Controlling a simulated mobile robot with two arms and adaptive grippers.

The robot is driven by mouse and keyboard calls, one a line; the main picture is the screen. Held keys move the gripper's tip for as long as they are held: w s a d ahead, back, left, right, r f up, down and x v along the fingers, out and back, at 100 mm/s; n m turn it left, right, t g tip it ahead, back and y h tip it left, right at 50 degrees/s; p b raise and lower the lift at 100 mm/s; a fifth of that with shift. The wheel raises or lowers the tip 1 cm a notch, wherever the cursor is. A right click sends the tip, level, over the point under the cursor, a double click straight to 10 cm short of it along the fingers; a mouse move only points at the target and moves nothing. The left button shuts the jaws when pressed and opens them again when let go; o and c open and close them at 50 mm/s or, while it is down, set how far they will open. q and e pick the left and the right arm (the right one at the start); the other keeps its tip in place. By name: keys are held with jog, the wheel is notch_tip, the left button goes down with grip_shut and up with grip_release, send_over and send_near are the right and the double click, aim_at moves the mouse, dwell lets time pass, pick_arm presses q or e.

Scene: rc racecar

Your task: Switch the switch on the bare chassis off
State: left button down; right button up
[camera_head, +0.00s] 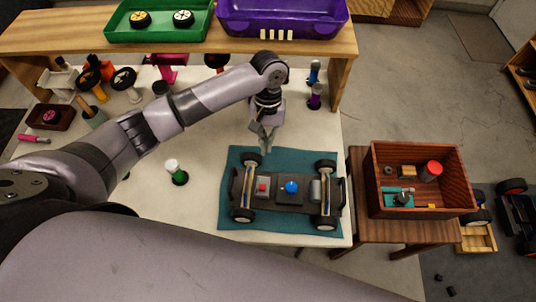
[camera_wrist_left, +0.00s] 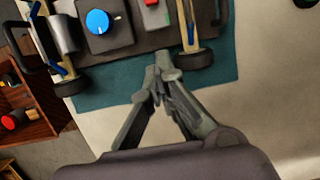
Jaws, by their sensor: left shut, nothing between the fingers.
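The bare chassis (camera_head: 275,205) lies on a teal mat (camera_head: 228,221) near the right end of the white table, with a wheel at each corner. On it are a small red block-like part (camera_head: 263,187) and a round blue knob (camera_head: 292,187) on a dark box. I cannot tell which is the switch or its setting. My left gripper (camera_head: 266,148) is shut and empty at the chassis's far edge. In the left wrist view, its fingertips (camera_wrist_left: 165,65) are beside a wheel; the blue knob (camera_wrist_left: 98,21) is up-left and the red part (camera_wrist_left: 151,3) is cut by the top edge. My right gripper is not in view.
A wooden box (camera_head: 374,186) with small parts stands on a side table to the right. A green tray (camera_head: 158,33) and a purple bin (camera_head: 283,27) sit on the rear shelf. Several tools stand at the table's left.

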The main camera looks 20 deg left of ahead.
pick_arm(q)
jog(key=v, duration=0.2)
jog(key=shift+w+r, duration=0.2)
jog(key=shift+r, duration=0.2)
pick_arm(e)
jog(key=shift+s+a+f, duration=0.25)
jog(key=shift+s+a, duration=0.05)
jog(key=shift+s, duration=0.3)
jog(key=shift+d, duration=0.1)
